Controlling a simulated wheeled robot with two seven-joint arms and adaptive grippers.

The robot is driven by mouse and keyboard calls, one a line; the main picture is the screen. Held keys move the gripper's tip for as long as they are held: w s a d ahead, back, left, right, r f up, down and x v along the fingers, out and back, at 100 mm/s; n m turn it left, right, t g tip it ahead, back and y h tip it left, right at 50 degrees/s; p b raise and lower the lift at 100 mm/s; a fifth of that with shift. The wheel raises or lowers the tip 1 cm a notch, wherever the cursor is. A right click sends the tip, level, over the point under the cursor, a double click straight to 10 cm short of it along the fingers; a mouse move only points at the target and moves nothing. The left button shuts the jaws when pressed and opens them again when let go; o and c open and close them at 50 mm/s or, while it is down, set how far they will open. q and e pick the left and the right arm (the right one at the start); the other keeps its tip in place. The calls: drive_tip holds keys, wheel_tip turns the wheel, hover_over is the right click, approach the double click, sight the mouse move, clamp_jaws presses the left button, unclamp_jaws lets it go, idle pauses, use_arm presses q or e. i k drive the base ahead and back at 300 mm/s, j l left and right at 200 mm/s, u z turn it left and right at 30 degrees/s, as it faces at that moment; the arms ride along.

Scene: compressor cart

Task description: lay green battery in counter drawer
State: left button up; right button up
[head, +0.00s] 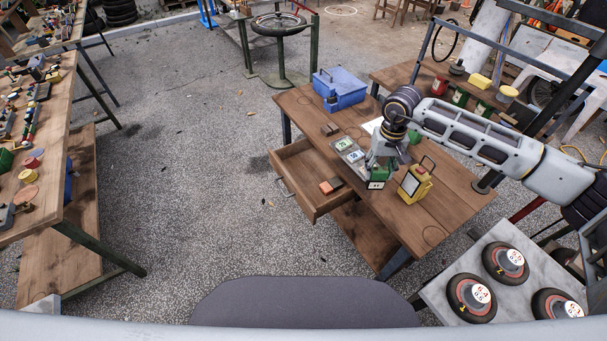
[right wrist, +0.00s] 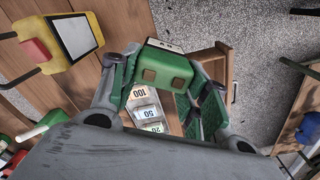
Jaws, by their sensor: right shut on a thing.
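My right gripper (head: 379,174) is shut on the green battery (head: 376,184), above the counter near its front edge. In the right wrist view the green battery (right wrist: 162,71) sits between the two fingers, with two tan squares on its face. The counter drawer (head: 315,202) is pulled open, left of the gripper in the head view. An orange and dark block (head: 331,185) lies inside it. The drawer also shows in the right wrist view (right wrist: 211,66), beyond the battery and partly hidden by a finger. My left gripper is out of view.
On the counter (head: 440,205) stand a yellow work lamp (head: 414,183) close right of the gripper, a blue toolbox (head: 340,90) at the back and a tray with number cards (right wrist: 146,115). Open floor lies left of the drawer.

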sight(310, 166)
drive_tip(key=i+j+u, duration=0.1)
drive_tip(key=u, duration=0.55)
drive_tip(key=i+j+u, duration=0.25)
drive_tip(key=i+u, duration=0.1)
drive_tip(key=u, duration=0.2)
drive_tip(key=i+z, duration=0.1)
drive_tip(key=i, duration=0.75)
drive_tip(key=i+j+z, duration=0.1)
drive_tip(key=i, duration=0.75)
drive_tip(key=i+z, duration=0.15)
drive_tip(key=z, duration=0.15)
drive_tip(key=i+j+z, duration=0.15)
drive_tip(key=z, duration=0.2)
drive_tip(key=i+j+z, duration=0.15)
drive_tip(key=z, duration=1.1)
